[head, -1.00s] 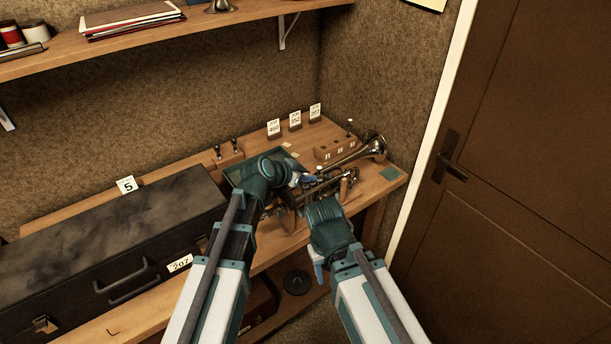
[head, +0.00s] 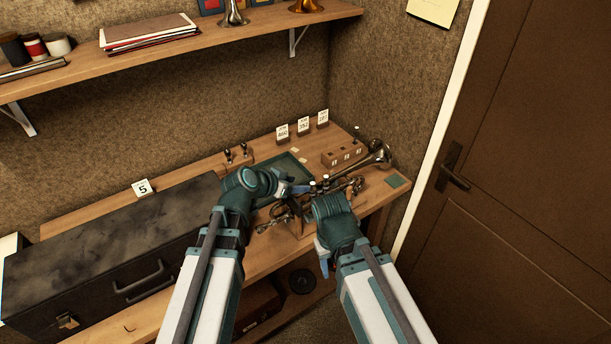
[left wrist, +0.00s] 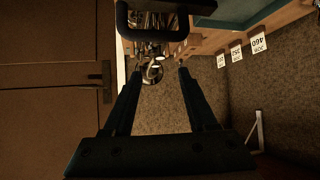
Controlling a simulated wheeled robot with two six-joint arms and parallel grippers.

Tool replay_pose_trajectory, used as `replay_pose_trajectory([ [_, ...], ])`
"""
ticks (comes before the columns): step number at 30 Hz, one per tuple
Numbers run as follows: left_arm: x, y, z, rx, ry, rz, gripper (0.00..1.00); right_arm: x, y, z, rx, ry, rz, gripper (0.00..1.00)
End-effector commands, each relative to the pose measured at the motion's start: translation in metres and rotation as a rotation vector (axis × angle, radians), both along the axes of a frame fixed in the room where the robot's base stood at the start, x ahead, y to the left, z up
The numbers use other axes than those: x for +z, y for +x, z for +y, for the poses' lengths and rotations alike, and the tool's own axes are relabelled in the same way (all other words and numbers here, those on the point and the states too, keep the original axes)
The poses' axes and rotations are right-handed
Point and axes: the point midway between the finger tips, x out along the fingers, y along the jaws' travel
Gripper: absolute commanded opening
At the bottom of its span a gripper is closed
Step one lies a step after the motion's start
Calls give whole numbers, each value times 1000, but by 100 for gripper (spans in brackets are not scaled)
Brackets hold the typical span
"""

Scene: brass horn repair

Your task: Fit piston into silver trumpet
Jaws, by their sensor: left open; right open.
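The silver trumpet (head: 376,157) lies on the workbench, its bell toward the back right. Its valve section is partly hidden by my grippers, and I cannot tell how its valves stand. Its bell (left wrist: 153,73) also shows between my fingers in the left wrist view. A piston (head: 356,132) appears to stand upright at the wooden block (head: 343,158) behind the trumpet. My left gripper (head: 302,188) is open at the trumpet's left side; its fingers (left wrist: 159,68) are apart with nothing gripped. My right gripper (head: 322,258) is open, low at the bench's front edge, its fingertips unclear.
A green tray (head: 300,158) lies behind my left gripper. A small stand (head: 237,158) with dark upright pieces is left of it. Number cards (head: 303,126) line the back. A black case (head: 110,255) fills the left; a green pad (head: 397,181) lies right.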

Motion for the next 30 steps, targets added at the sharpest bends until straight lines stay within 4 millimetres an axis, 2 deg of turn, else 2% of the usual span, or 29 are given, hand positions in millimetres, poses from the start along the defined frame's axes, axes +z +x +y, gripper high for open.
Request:
replay_pose_trajectory([
  [1,11,-8,5,2,0,0,58,11,0,0,0,0,0,50],
  [9,24,-24,19,-1,1,-1,58,24,0,0,-4,1,0,50],
  [30,24,-25,20,-1,1,-1,58,24,0,0,-4,1,0,50],
])
